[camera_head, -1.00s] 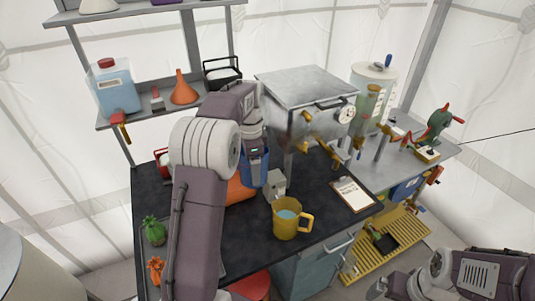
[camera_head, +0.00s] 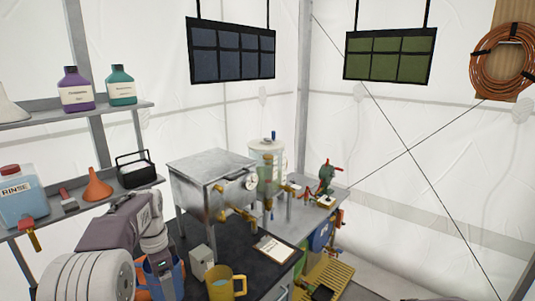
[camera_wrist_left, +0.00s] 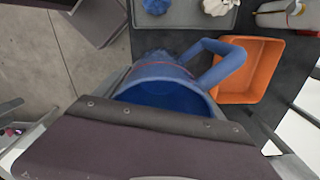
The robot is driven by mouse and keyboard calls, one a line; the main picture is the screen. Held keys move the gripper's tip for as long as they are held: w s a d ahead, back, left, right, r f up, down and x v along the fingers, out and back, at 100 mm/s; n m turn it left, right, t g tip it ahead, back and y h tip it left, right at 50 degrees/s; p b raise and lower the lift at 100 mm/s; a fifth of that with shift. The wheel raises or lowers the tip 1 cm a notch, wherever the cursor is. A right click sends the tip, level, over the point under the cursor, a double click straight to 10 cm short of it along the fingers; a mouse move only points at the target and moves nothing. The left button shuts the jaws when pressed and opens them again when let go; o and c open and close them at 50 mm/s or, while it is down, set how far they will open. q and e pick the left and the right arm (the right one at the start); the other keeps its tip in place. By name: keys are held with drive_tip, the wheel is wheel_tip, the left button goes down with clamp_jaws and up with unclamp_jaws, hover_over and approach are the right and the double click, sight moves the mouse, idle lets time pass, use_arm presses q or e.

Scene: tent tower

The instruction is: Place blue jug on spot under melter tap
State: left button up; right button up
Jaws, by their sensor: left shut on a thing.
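The blue jug (camera_head: 162,279) is low in the head view, partly hidden by my left arm. In the left wrist view the jug (camera_wrist_left: 165,75) shows its open rim and its handle toward the upper right. My left gripper (camera_wrist_left: 185,118) is shut on the jug at its near side. The steel melter (camera_head: 205,182), with a round gauge, stands right of and behind the jug. Its brass tap (camera_head: 226,213) sticks out at the front. The spot under the tap cannot be made out. My right gripper is not in view.
A yellow jug (camera_head: 226,284) stands on the dark worktop, beside a small grey box (camera_head: 201,262). A clipboard (camera_head: 273,248) lies to the right. An orange bin (camera_wrist_left: 247,75) is close to the blue jug's handle. A shelf (camera_head: 90,211) is at the left.

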sight(177, 295)
use_arm(q)
drive_tip(key=shift+m, duration=0.3)
drive_tip(key=d, duration=0.1)
drive_tip(key=s+d+f, duration=0.2)
drive_tip(key=d, duration=0.1)
drive_tip(key=shift+s+f, duration=0.1)
drive_tip(key=s+d+f+n, duration=0.5)
drive_tip(key=s+f+n, duration=0.3)
drive_tip(key=f+n, duration=0.3)
drive_tip(key=shift+f, duration=0.35)
drive_tip(key=shift+s+a, duration=0.1)
idle(0.5)
